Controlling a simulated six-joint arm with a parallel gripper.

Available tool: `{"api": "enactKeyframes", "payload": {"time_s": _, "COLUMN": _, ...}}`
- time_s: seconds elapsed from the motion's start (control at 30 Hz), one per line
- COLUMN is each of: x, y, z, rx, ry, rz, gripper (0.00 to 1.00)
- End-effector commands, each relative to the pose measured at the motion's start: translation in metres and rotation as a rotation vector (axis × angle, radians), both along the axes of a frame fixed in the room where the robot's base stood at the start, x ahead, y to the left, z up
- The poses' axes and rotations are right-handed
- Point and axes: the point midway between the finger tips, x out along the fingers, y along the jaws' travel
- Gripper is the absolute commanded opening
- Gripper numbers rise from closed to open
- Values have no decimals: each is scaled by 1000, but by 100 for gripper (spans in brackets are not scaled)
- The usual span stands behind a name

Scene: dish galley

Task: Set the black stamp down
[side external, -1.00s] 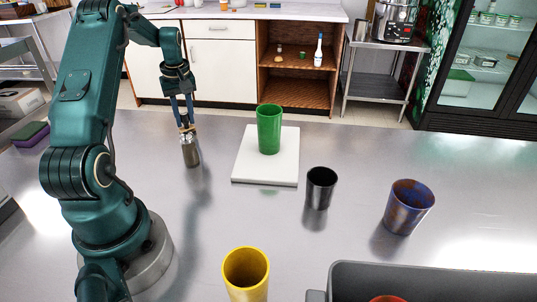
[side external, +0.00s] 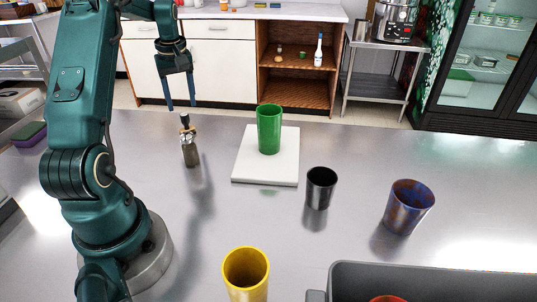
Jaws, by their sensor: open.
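The black stamp (side external: 190,151) stands upright on the steel counter, left of the white board. It has a dark knob on top, a brass-coloured collar and a dull grey-brown lower body. My gripper (side external: 181,107) is above it with its two blue fingers spread apart. The fingers hold nothing, and their tips are clear of the knob.
A green cup (side external: 269,130) stands on a white board (side external: 265,176). A black cup (side external: 320,188), a blue-brown cup (side external: 408,207) and a yellow cup (side external: 246,270) stand on the counter. A grey bin (side external: 430,271) holds something red at front right.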

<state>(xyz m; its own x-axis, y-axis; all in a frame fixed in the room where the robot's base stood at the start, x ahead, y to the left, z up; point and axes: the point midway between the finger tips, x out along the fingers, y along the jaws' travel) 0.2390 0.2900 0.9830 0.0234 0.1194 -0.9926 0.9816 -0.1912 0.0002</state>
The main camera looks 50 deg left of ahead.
Motion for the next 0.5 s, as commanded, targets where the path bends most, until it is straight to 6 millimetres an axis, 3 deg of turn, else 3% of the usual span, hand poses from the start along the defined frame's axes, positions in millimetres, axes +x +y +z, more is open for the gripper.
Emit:
{"api": "enactKeyframes", "payload": {"time_s": 0.2, "x": 0, "y": -4, "z": 43, "rx": 4, "ry": -2, "rz": 0, "gripper": 59}}
{"api": "enactKeyframes", "payload": {"time_s": 0.5, "x": 2, "y": -15, "z": 68, "rx": 6, "ry": -4, "rz": -27, "gripper": 59}}
